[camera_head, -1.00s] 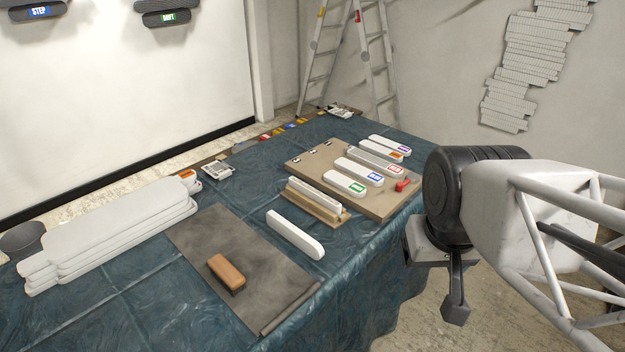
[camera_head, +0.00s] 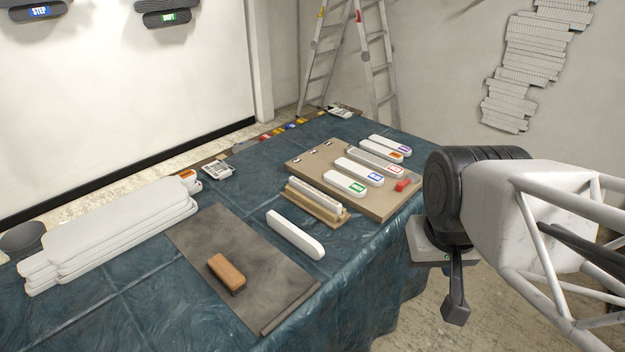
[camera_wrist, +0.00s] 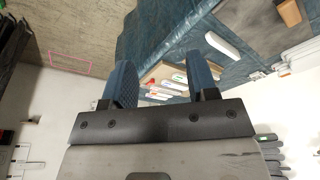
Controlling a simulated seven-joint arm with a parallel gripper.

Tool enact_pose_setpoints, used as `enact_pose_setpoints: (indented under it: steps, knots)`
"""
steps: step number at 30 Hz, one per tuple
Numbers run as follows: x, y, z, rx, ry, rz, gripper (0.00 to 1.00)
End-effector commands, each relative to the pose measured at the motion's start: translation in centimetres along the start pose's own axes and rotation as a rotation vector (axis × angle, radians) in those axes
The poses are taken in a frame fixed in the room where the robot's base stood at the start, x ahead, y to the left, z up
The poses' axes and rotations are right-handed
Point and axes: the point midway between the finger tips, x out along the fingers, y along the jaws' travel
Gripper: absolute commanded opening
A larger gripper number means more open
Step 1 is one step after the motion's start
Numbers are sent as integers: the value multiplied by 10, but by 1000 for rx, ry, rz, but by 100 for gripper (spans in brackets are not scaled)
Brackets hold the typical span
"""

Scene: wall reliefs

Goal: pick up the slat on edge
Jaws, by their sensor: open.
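My gripper (camera_wrist: 162,78) is open and empty, with two blue padded fingers apart. In the head view my gripper (camera_head: 455,300) hangs off the right side of the table, well away from the slat, and only one finger shows clearly.
A brown block (camera_head: 227,271) lies on the mat (camera_head: 215,235). A wooden holder with another white slat (camera_head: 317,193) stands behind. A board (camera_head: 388,208) carries several labelled slats and a red item (camera_head: 403,185). Stacked white planks (camera_head: 115,225) lie left.

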Motion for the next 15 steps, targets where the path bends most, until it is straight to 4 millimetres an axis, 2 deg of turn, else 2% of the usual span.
enact_pose_setpoints:
  steps: [8, 15]
  knots:
    - [3, -3, -4, 21, -10, -19, 53]
    - [16, -20, -25, 135, -60, -119, 53]
